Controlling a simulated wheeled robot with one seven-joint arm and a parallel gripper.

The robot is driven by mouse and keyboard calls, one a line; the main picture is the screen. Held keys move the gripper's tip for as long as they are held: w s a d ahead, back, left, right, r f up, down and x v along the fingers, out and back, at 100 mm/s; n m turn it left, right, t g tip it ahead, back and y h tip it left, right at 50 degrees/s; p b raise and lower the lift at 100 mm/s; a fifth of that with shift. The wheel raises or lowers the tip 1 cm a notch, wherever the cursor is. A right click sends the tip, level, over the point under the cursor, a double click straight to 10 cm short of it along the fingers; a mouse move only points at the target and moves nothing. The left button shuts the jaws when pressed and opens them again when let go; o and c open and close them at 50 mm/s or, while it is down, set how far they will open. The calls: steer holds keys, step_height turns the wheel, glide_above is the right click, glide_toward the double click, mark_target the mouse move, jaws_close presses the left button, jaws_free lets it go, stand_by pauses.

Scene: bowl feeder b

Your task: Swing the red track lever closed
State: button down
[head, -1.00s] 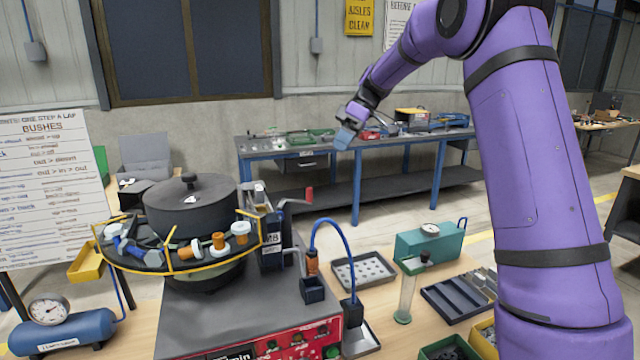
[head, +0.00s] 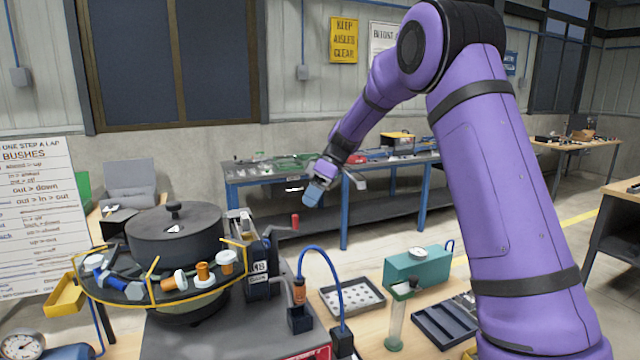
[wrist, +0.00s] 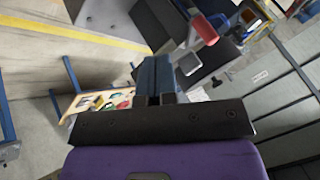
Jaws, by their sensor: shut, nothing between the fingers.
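The red track lever (head: 295,221) stands at the right side of the bowl feeder (head: 172,238), a red grip on a grey arm. It also shows in the wrist view (wrist: 204,29), large, just beyond and right of the fingertips. My gripper (head: 311,198) is shut and empty, with blue fingers pointing down. In the head view it appears just above and right of the red grip; I cannot tell whether they touch. In the wrist view the shut fingers (wrist: 154,78) appear apart from the grip.
A blue hose (head: 326,262) arches up right of the lever. A perforated tray (head: 352,299), a teal box (head: 418,265) and a clear tube (head: 397,318) stand farther right. Bushes lie on the feeder's track inside a yellow rail (head: 160,303). A workbench (head: 370,168) stands behind.

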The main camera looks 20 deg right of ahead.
mark_target(293, 228)
steer(key=shift+s+a+f, duration=0.35)
steer(key=shift+s+a, duration=0.5)
steer(key=shift+a, duration=0.05)
steer(key=shift+s+a+f, duration=0.3)
steer(key=shift+s+a, duration=0.5)
steer(key=shift+a, duration=0.1)
steer(key=shift+s+m+t, duration=0.3)
steer(key=shift+s+m, duration=0.05)
steer(key=shift+m, duration=0.15)
steer(key=s+a+m+t+h, duration=0.1)
steer(key=s+a+m+t, duration=0.3)
steer(key=m, duration=0.6)
steer(key=shift+s+a+t+h, duration=0.4)
steer(key=shift+s+t, duration=0.3)
steer(key=shift+t, duration=0.3)
steer(key=shift+s+a, duration=0.1)
steer(key=shift+a, duration=0.15)
